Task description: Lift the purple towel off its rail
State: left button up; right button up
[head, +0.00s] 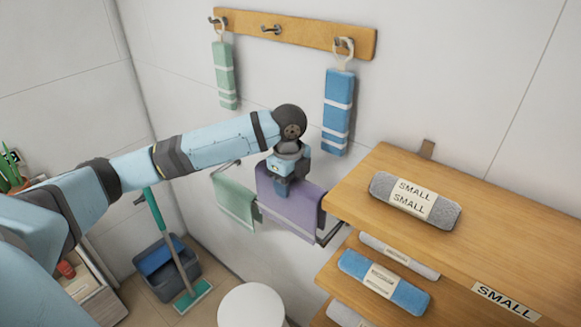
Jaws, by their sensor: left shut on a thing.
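The purple towel (292,212) hangs on the dark rail (330,236) on the wall in the head view. My left gripper (282,188) is at the top of the towel, shut on its upper edge. The gripper's body hides part of that edge, and I cannot tell whether the towel is clear of the rail there. A green towel (236,202) hangs on the rail to the left. My right gripper is not in view.
A wooden shelf (480,240) with rolled towels stands close on the right. A white round stool (251,306) is below the rail. A bucket (168,268) and mop stand at left. Green (224,75) and blue (338,110) towels hang from a hook board above.

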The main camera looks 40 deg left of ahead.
pick_arm(q)
jog(key=s+d, duration=0.2)
jog(key=s, duration=0.1)
jog(key=s+d, duration=0.1)
jog(key=shift+s, duration=0.4)
